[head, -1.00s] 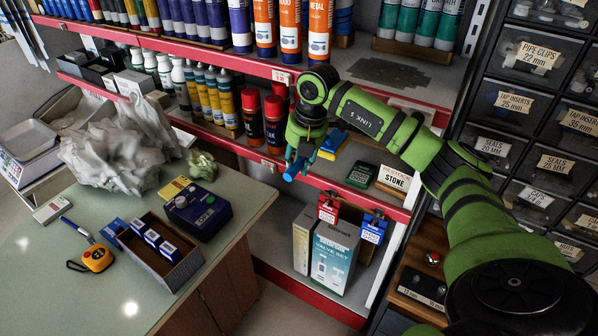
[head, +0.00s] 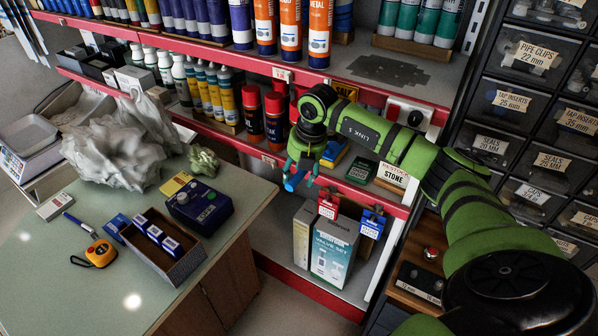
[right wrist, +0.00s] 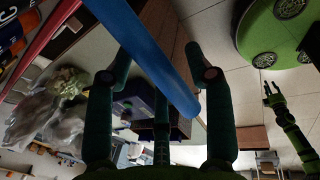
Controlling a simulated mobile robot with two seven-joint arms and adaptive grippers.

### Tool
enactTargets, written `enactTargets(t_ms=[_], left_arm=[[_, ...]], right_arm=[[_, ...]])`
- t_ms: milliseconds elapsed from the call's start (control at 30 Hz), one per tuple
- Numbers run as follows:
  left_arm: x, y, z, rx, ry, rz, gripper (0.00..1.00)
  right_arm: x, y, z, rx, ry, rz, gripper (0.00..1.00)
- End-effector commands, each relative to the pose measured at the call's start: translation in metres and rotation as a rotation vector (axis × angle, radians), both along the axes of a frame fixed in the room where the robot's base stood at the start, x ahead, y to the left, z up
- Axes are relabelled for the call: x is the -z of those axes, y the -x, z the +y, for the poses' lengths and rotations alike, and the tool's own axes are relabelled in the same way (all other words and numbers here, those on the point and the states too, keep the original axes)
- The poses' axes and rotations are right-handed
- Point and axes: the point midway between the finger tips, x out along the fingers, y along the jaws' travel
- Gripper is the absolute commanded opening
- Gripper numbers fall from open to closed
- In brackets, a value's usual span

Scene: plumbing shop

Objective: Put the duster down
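The duster shows as a blue handle (head: 294,181) at the tips of my right gripper (head: 304,168), in front of the red-edged shelf. In the right wrist view the blue handle (right wrist: 150,60) runs slantwise between the fingers of my right gripper (right wrist: 160,62), which look closed around it. The duster's head is not visible. My left gripper (right wrist: 271,92) shows small and far off at the right of the right wrist view, its fingers spread and empty. It is outside the head view.
The counter (head: 60,270) holds a crumpled pale bag (head: 120,145), a dark blue device (head: 200,205), an open box (head: 160,255) and a tape measure (head: 98,254). Boxes (head: 332,250) stand on the lower shelf. Red-capped cans (head: 275,122) stand left of my gripper. Drawers fill the right side.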

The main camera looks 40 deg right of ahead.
Motion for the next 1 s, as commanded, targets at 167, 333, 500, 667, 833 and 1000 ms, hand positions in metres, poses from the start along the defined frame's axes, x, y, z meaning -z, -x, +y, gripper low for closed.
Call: enactTargets(t_ms=[167,333,500,667,833,1000], left_arm=[[-0.001,0.0,0.0,0.0,0.0,0.0,0.4],[0.003,0.0,0.0,-0.001,0.0,0.0,0.4],[0.008,0.0,0.0,-0.001,0.0,0.0,0.4],[0.011,0.0,0.0,-0.001,0.0,0.0,0.4],[0.011,0.0,0.0,-0.001,0.0,0.0,0.4],[0.011,0.0,0.0,-0.001,0.0,0.0,0.4]], right_arm=[[-0.002,0.0,0.0,0.0,0.0,0.0,0.53],[-0.018,0.002,-0.002,0.0,0.0,-0.004,0.53],[-0.047,0.008,-0.004,0.0,0.0,-0.005,0.53],[-0.067,0.012,-0.005,0.0,0.0,-0.003,0.53],[-0.076,0.014,-0.005,0.001,-0.001,-0.001,0.53],[-0.076,0.015,-0.005,0.001,0.0,0.0,0.53]])
